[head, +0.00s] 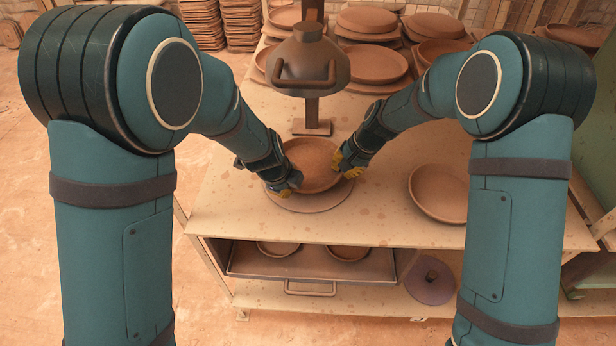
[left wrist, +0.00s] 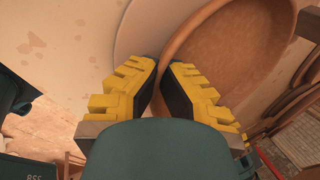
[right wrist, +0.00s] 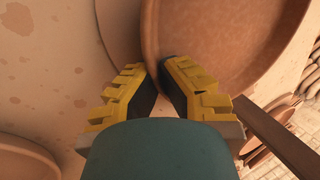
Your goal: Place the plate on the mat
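A round brown clay plate (head: 314,160) is held between my two grippers in the middle of the table. A flat round mat (head: 308,203) lies under it; the mat's near edge shows in front of the plate. I cannot tell whether the plate touches the mat. My left gripper (head: 292,184) is at the plate's left rim, and in the left wrist view its fingers (left wrist: 161,70) close around the rim of the plate (left wrist: 225,45). My right gripper (head: 343,166) is at the right rim, and in the right wrist view its fingers (right wrist: 155,72) close around the rim of the plate (right wrist: 215,40).
A press with a dark domed head (head: 308,62) stands just behind the plate. Another clay plate (head: 440,193) lies on the table (head: 375,215) at the right. Stacked plates (head: 372,62) fill the back. A shelf below holds a tray (head: 310,262) with smaller dishes.

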